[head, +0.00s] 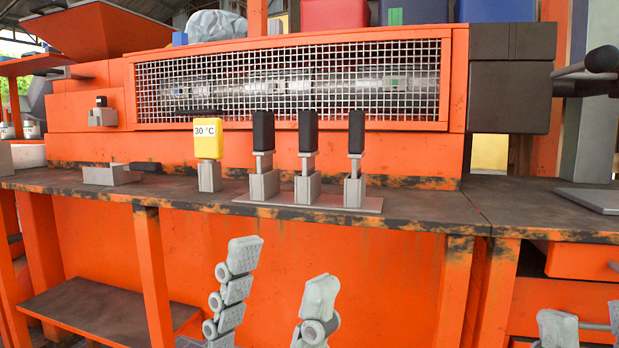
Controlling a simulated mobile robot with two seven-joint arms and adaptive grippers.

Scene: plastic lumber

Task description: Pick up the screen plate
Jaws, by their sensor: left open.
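No part is clearly marked as the screen plate. A flat grey plate (592,201) lies on the bench at the right, cut by the picture's edge. Another thin grey plate (340,203) lies on the bench in the middle and carries three black-handled levers (307,150). A wire mesh screen (290,84) is set in the orange machine's front. My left gripper (282,272) is open and empty, low in front of the bench edge. My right gripper (587,322) shows only its fingertips at the bottom right, apart, with nothing seen between them.
The dark worn bench top (420,208) runs across the view, with an orange front below. A yellow "30 °C" block (208,139) stands left of the levers. A dark box (511,78) juts out at the right. The bench front right of the levers is clear.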

